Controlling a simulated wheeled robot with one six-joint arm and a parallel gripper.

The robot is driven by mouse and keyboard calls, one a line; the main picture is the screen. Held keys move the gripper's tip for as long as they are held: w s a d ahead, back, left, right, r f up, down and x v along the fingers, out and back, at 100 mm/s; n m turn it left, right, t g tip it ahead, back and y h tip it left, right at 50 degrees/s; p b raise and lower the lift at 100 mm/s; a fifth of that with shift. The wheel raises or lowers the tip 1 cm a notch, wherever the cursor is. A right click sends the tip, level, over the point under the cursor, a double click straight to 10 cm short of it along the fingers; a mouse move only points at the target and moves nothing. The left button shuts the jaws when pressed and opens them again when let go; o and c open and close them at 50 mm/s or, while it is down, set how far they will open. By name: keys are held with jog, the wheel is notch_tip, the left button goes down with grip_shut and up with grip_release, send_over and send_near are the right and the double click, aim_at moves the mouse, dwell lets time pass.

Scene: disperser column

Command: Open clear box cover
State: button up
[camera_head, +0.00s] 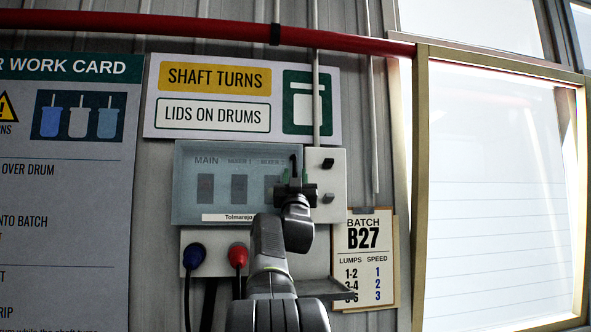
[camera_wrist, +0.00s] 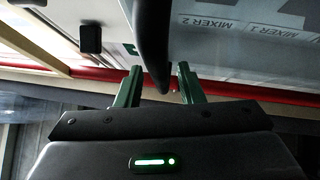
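The clear box cover (camera_head: 188,195) is a bluish see-through panel on the wall box. It looks closed. Behind it are the labels MAIN, MIXER 1 and MIXER 2 above dark switches; the right one is partly hidden by my gripper. The cover (camera_wrist: 235,50) fills the upper right of the wrist view, labels upside down. My gripper (camera_head: 293,176) is at the cover's right edge. In the wrist view my gripper (camera_wrist: 158,80) has its two green fingers apart, with a dark curved handle (camera_wrist: 151,40) between them. Gaps show beside the handle; contact is not visible.
Blue (camera_head: 194,257) and red (camera_head: 238,256) plugs with cables are below. A batch card (camera_head: 370,235) hangs at lower right. A red pipe (camera_head: 200,26) runs above. A framed window (camera_head: 500,190) stands right.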

jog(key=shift+w+a+r, duration=0.1)
jog(key=shift+a+r, duration=0.05)
jog(key=shift+r, duration=0.1)
grip_shut()
jog(key=shift+f, duration=0.1)
